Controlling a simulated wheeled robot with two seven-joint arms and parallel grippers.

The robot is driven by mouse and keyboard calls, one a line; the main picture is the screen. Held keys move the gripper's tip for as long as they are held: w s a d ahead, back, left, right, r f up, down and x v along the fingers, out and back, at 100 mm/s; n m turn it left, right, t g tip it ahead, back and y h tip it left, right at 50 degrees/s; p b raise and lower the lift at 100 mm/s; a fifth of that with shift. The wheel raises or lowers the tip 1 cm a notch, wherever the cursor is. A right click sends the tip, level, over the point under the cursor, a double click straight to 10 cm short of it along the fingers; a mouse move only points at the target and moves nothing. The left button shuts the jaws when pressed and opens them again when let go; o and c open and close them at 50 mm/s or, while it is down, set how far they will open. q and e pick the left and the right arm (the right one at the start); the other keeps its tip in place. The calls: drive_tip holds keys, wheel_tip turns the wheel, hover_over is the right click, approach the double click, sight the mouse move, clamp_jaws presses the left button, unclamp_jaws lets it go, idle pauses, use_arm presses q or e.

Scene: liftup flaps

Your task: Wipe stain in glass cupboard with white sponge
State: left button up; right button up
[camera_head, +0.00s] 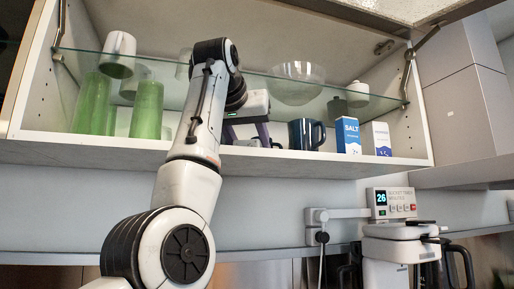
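The open cupboard (90,147) spans the upper part of the head view, with a glass shelf (350,92) across its middle. My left arm rises from the lower left, and my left gripper (262,132) is inside the cupboard, below the glass shelf and above the cupboard floor, left of a dark mug. Purple finger parts show under its body, but the arm partly hides it, and I cannot tell whether it is open or shut. I cannot make out a white sponge or a stain. My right gripper is not in view.
Green glasses (147,110) stand at the left and a white mug (118,54) on the shelf above. A glass bowl (297,83) sits on the shelf. The dark mug (306,134), a salt box (348,135) and a white-blue carton (377,139) stand at the right. The raised flap (400,10) is overhead.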

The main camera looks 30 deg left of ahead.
use_arm(q)
drive_tip(key=shift+s+a+b, duration=0.45)
drive_tip(key=shift+s+a, duration=0.9)
drive_tip(key=shift+s, duration=0.25)
drive_tip(key=shift+s+a+b, duration=0.45)
drive_tip(key=shift+s+a, duration=0.85)
drive_tip(key=shift+s, duration=0.25)
drive_tip(key=shift+s+a+f+b, duration=0.1)
drive_tip(key=shift+s+a+b, duration=0.15)
drive_tip(key=shift+s+a, duration=0.35)
drive_tip(key=shift+s+a+b, duration=0.2)
drive_tip(key=shift+s+a, duration=0.15)
drive_tip(key=shift+s, duration=0.3)
wheel_tip(320, 180, up, 2)
drive_tip(key=shift+a+r+p, duration=0.1)
drive_tip(key=shift+p, duration=1.1)
wheel_tip(320, 180, up, 2)
drive_tip(key=shift+r+p, duration=0.25)
drive_tip(key=shift+p, duration=0.75)
drive_tip(key=shift+r+b, duration=0.2)
drive_tip(key=shift+b, duration=0.1)
drive_tip(key=shift+r, duration=0.5)
